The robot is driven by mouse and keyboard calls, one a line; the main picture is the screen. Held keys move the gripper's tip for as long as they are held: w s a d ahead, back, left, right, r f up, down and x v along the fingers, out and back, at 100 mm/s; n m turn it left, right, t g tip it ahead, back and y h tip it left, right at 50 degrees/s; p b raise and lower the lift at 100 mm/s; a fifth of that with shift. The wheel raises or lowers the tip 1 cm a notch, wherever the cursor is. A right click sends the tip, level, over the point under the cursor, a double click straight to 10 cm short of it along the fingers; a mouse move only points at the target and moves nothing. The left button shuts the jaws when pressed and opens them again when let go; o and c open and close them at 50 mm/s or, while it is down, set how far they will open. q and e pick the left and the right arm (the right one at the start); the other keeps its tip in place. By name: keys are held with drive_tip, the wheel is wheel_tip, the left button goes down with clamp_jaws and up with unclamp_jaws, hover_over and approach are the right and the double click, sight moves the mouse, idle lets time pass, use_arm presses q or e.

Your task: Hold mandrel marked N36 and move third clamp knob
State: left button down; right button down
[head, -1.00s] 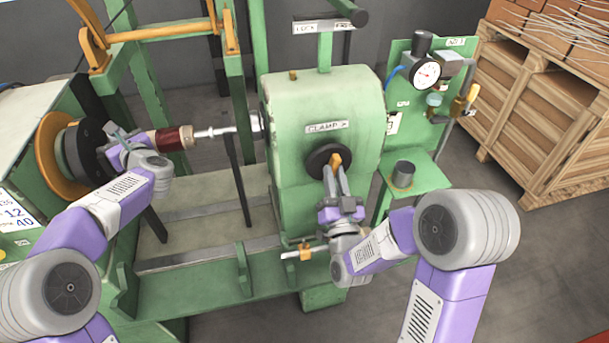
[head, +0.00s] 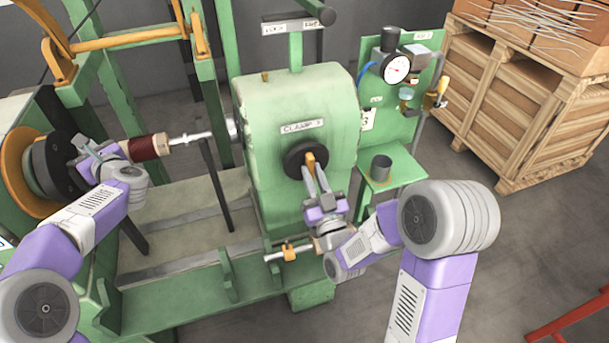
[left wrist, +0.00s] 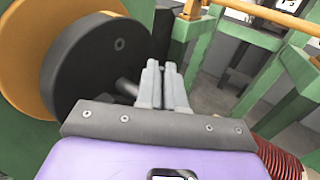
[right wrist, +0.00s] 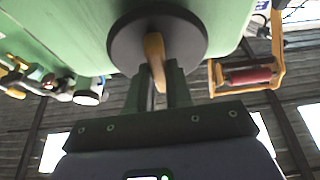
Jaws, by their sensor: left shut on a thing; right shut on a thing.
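The third clamp knob is a round black disc (head: 305,160) with an orange grip bar (head: 310,162), below a plate that seems to read CLAMP 3. My right gripper (head: 314,182) is shut on the orange bar, which also shows in the right wrist view (right wrist: 155,58). A red-brown cylinder (head: 148,147), seemingly the mandrel, lies between a black faceplate (head: 62,165) and a steel shaft; no N36 marking is readable. My left gripper (head: 88,150) is shut beside the faceplate, on a grey rod (left wrist: 126,88). Its fingers hide the exact contact.
The green clamp housing (head: 285,95) stands in the middle. A dial gauge (head: 397,68) and a grey cup (head: 381,167) are on green supports to its right. A wooden crate (head: 530,100) stands at the far right. An orange frame bar (head: 130,36) crosses above the left side.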

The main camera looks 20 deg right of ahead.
sight(314, 143)
use_arm(q)
drive_tip(key=shift+r, duration=0.1)
use_arm(e)
drive_tip(key=c, duration=1)
unclamp_jaws()
drive_tip(key=shift+c, duration=0.2)
wheel_tip(314, 143, up, 10)
use_arm(q)
drive_tip(key=c, duration=1.2)
unclamp_jaws()
drive_tip(key=shift+o, duration=0.2)
drive_tip(key=shift+s, duration=0.1)
